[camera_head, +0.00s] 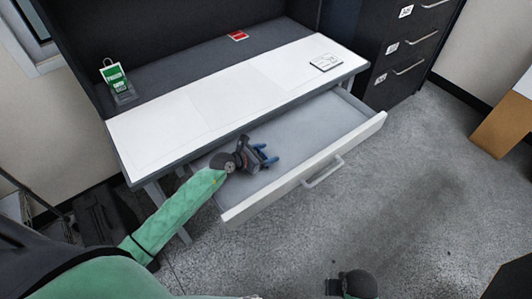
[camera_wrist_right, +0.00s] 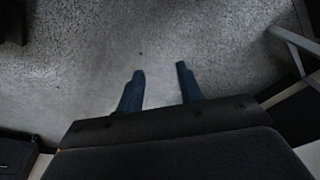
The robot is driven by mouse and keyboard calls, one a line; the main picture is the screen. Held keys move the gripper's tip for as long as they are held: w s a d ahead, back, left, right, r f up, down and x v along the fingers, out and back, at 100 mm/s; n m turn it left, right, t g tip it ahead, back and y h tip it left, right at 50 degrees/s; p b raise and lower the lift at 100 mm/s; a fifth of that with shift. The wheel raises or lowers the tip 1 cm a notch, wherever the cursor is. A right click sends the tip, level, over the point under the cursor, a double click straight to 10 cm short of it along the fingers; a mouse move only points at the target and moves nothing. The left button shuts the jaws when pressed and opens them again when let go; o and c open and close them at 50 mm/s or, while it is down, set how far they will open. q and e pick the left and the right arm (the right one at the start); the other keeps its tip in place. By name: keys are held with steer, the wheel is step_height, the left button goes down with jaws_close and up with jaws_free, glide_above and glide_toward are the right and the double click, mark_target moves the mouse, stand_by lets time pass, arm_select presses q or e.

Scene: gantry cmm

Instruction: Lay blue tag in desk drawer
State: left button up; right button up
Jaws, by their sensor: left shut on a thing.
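The desk drawer (camera_head: 310,130) is pulled open below the white desktop, its light grey floor mostly bare. My left gripper (camera_head: 268,154) is over the left part of the drawer, shut on the blue tag, which is too small and too like the blue fingers to make out clearly. I cannot tell whether the tag touches the drawer floor. My right gripper shows in the right wrist view (camera_wrist_right: 160,74), its two blue fingers apart and nothing between them, above the grey floor.
On the desk (camera_head: 195,105) are a green tag in a stand (camera_head: 114,77), a red tag (camera_head: 238,35) and a white card (camera_head: 326,62). A dark cabinet (camera_head: 395,60) stands at the right. A tan box (camera_head: 503,120) is farther right.

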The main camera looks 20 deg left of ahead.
mark_target(262, 155)
arm_select(q)
steer(key=shift+f, duration=0.15)
arm_select(e)
steer(key=shift+r, duration=0.1)
arm_select(q)
steer(key=o, duration=0.9)
arm_select(e)
steer(key=shift+r, duration=0.3)
arm_select(q)
steer(key=shift+r, duration=0.2)
steer(key=shift+v, duration=0.95)
steer(key=shift+s+a+r+b, duration=0.15)
steer(key=shift+s+a+b, duration=0.35)
steer(key=shift+s, duration=0.2)
steer(key=b+v, duration=0.1)
steer(key=v, duration=0.5)
steer(key=shift+s+a+r, duration=0.15)
steer(key=shift+s+a, duration=0.1)
steer(key=shift+a, duration=0.05)
steer(key=shift+v, duration=0.8)
arm_select(e)
step_height(262, 155, up, 9)
steer(key=s, duration=0.1)
steer(key=shift+s, duration=0.35)
